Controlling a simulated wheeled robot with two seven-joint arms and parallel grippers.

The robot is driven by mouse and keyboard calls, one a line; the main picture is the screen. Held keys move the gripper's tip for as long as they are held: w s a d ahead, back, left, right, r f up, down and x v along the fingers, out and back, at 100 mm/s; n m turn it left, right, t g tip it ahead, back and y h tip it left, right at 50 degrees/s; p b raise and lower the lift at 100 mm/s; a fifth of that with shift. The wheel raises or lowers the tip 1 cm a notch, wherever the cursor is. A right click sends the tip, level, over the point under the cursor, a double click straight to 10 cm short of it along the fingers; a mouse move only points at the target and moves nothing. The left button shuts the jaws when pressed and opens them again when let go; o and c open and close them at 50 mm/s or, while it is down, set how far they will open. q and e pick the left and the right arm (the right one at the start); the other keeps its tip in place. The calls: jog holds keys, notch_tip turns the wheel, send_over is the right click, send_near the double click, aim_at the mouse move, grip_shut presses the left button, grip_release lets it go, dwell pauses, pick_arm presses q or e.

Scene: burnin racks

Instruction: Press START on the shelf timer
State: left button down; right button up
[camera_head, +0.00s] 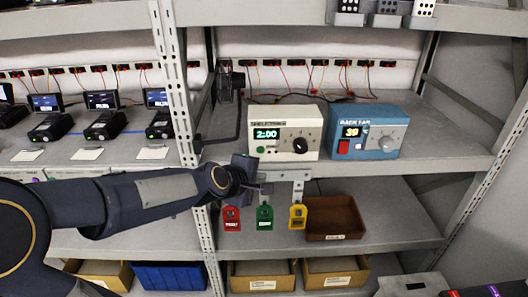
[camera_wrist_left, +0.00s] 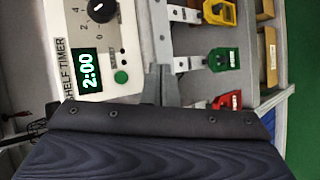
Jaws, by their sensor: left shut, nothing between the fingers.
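The cream shelf timer (camera_head: 310,147) stands on the middle shelf, its display (camera_head: 267,133) reading 2:00 and a black knob (camera_head: 300,145) at its right. Its green button (camera_head: 260,150) is at the lower left of the face. In the left wrist view the timer (camera_wrist_left: 68,55) appears turned sideways, with the green button (camera_wrist_left: 121,77) in plain view. My left gripper (camera_head: 246,166) is shut and empty, just below and left of the button in the head view. In the wrist view its fingers (camera_wrist_left: 160,85) are beside the button, apart from it in the picture; contact cannot be told.
A blue box (camera_head: 372,155) with a display reading 39 stands right of the timer. Red (camera_head: 232,225), green (camera_head: 265,226) and yellow (camera_head: 298,224) tags hang below the shelf edge. A rack upright (camera_head: 183,100) stands left, and a brown tray (camera_head: 335,211) sits below.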

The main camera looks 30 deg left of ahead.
aim_at(261, 150)
pick_arm(q)
jog(key=w+a+b, duration=0.2)
jog(key=w+a, duration=0.2)
jog(key=w, duration=0.3)
jog(key=shift+w+a, duration=0.2)
jog(key=shift+a, duration=0.1)
jog(key=shift+w, duration=0.15)
dwell(1.9)
jog(key=shift+w+a, duration=0.2)
jog(key=shift+w+a, duration=0.25)
jog(key=shift+w, duration=0.1)
dwell(0.7)
jog(key=shift+s+d, duration=0.1)
jog(key=shift+s, duration=0.05)
dwell(0.3)
jog(key=shift+s+d, duration=0.35)
jog(key=shift+s, duration=0.2)
